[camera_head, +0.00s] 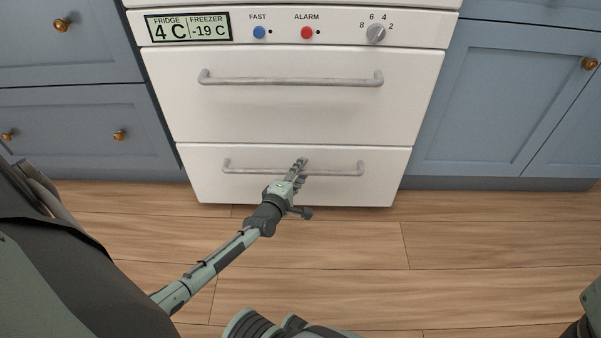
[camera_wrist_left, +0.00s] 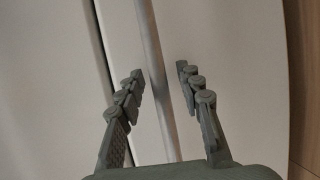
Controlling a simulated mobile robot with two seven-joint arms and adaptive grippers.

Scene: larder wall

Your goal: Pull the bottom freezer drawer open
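The bottom freezer drawer (camera_head: 350,191) is a white front low on the appliance, and it looks shut. Its grey bar handle (camera_head: 335,172) runs across its upper part. My left gripper (camera_head: 301,164) is at the handle, right of its middle. In the left wrist view the fingers of my left gripper (camera_wrist_left: 160,79) are apart, with the bar handle (camera_wrist_left: 158,85) running between them. A gap shows on each side of the bar, so the fingers do not look closed on it. My right gripper is not in view.
The upper drawer (camera_head: 290,110) with its own bar handle (camera_head: 290,81) is shut above. A control panel (camera_head: 300,29) tops it. Blue cabinets stand on the left (camera_head: 75,125) and right (camera_head: 500,110). The wooden floor (camera_head: 350,245) in front is clear apart from my own parts.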

